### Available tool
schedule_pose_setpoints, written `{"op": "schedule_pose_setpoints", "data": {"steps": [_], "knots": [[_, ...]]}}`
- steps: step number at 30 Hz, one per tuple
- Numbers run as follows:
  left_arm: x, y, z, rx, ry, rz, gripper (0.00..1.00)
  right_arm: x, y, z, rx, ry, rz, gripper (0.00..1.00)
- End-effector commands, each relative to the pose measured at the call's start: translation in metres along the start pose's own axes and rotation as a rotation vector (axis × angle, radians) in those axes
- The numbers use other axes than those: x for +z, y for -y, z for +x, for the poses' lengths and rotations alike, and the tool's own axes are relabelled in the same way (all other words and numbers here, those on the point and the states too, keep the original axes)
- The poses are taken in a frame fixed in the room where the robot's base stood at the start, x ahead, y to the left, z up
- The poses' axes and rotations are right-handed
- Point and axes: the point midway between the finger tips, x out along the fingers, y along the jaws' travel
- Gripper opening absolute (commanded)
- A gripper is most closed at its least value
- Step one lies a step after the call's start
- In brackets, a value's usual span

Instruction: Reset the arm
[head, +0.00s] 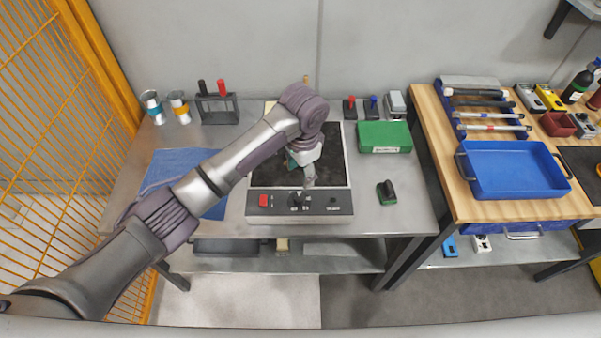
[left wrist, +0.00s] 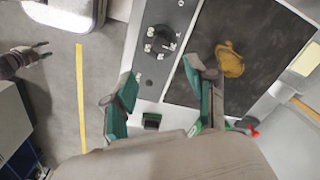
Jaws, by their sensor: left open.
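My left arm reaches in from the lower left over the grey bench. My left gripper (head: 303,167) hangs above the black-topped device (head: 338,160) with a red switch and a dial on its front. In the left wrist view my left gripper (left wrist: 158,78) shows its green-padded fingers spread apart, with nothing between them. A yellow-brown lump (left wrist: 231,60) lies on the black top beside one finger; my arm hides it in the head view. A small dark shape at the wrist view's left edge looks like my right gripper (left wrist: 38,57); its jaws are unclear.
A green box (head: 384,136) and a green block with a black handle (head: 387,192) stand right of the device. A blue cloth (head: 175,168) lies left. A wooden bench with a blue tray (head: 512,184) is right; a yellow mesh fence (head: 50,110) is left.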

Motion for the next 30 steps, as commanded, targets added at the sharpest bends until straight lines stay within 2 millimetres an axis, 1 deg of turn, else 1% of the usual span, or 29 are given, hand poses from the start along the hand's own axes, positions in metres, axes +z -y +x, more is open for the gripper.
{"op": "schedule_pose_setpoints", "data": {"steps": [11, 14, 17, 18, 20, 21, 23, 26, 29, 30], "knots": [[0.0, -0.002, 0.002, 0.003, -0.003, 0.0, 0.57, 0.0, 0.0, 0.0, 0.0, 0.0, 0.0, 0.4], [0.004, -0.014, 0.01, 0.026, -0.025, -0.005, 0.57, 0.0, 0.0, 0.0, 0.0, 0.0, 0.0, 0.4], [0.013, -0.038, 0.025, 0.072, -0.079, -0.028, 0.57, 0.0, 0.001, 0.0, -0.001, 0.0, 0.0, 0.4], [0.019, -0.049, 0.031, 0.093, -0.107, -0.046, 0.57, 0.0, 0.001, 0.0, -0.001, 0.0, 0.001, 0.4], [0.03, -0.065, 0.039, 0.123, -0.155, -0.085, 0.57, 0.0, 0.001, 0.0, -0.001, 0.0, 0.001, 0.4], [0.04, -0.073, 0.043, 0.138, -0.184, -0.118, 0.57, 0.0, 0.001, 0.0, -0.001, 0.0, 0.001, 0.4], [0.056, -0.083, 0.049, 0.154, -0.225, -0.175, 0.57, 0.0, 0.001, 0.0, -0.001, 0.0, 0.001, 0.4], [0.09, -0.094, 0.057, 0.163, -0.275, -0.286, 0.57, 0.0, 0.001, 0.0, -0.001, 0.0, 0.001, 0.4], [0.132, -0.101, 0.061, 0.148, -0.307, -0.406, 0.57, 0.0, 0.001, 0.0, -0.001, 0.0, 0.001, 0.4], [0.149, -0.102, 0.061, 0.135, -0.313, -0.452, 0.57, 0.0, 0.001, 0.0, -0.001, 0.0, 0.001, 0.4]]}}
